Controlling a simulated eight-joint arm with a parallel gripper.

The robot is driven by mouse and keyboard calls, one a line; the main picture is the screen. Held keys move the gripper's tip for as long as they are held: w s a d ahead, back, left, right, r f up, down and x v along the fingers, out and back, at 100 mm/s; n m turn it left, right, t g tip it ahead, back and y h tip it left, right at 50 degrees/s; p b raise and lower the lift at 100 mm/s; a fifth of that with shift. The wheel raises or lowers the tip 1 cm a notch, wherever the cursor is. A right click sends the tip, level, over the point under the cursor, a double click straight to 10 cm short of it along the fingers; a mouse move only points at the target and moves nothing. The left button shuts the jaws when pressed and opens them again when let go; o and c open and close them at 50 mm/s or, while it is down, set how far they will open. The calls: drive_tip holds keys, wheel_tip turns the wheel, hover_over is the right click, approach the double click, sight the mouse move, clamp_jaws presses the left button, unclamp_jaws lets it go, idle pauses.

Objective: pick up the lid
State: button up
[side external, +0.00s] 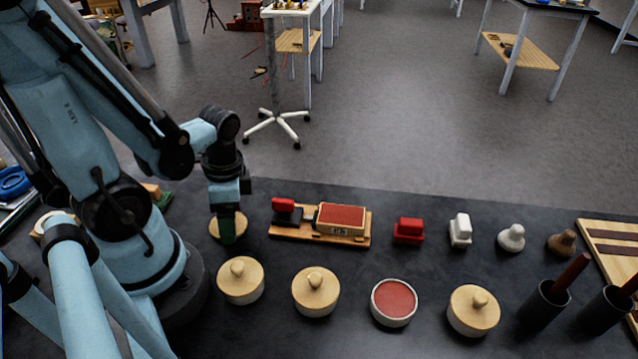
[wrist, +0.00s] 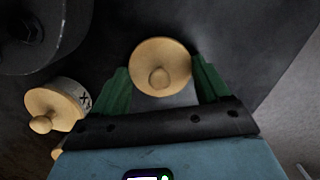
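A round wooden lid (wrist: 146,52) with a central knob lies on the dark table, seen from above in the wrist view. In the side view the lid (side external: 214,228) is partly hidden behind the green fingers. My gripper (wrist: 160,70) is open, with one green finger to each side of the lid and clear space to the knob. In the side view my gripper (side external: 229,238) points down over the lid. I cannot tell the exact height of the fingertips above it.
Lidded pots (side external: 240,284), (side external: 315,296), (side external: 474,315) and an open pot with red contents (side external: 394,302) stand in front. A stamp set on a wooden board (side external: 320,238) is to the right. One lidded pot (wrist: 55,105) stands left of the fingers in the wrist view.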

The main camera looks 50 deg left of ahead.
drive_tip(key=shift+c, duration=1)
drive_tip(key=shift+r, duration=0.2)
drive_tip(key=shift+r, duration=1.75)
drive_tip(key=s+d+r, duration=0.1)
drive_tip(key=d+r, duration=0.5)
drive_tip(key=d, duration=0.4)
drive_tip(key=w+d+r+n, duration=0.4)
drive_tip(key=w+d+n, duration=0.1)
drive_tip(key=w+d, duration=0.35)
drive_tip(key=n+h, duration=0.1)
drive_tip(key=n, duration=0.4)
hover_over(394, 301)
wheel_tip(394, 301, down, 4)
drive_tip(key=f, duration=0.1)
drive_tip(key=shift+w+a+f, duration=0.1)
drive_tip(key=shift+w+f, duration=0.05)
drive_tip(key=shift+f, duration=1.3)
drive_tip(key=shift+w+f, duration=0.1)
drive_tip(key=shift+f, duration=1.3)
drive_tip(key=shift+f, duration=0.2)
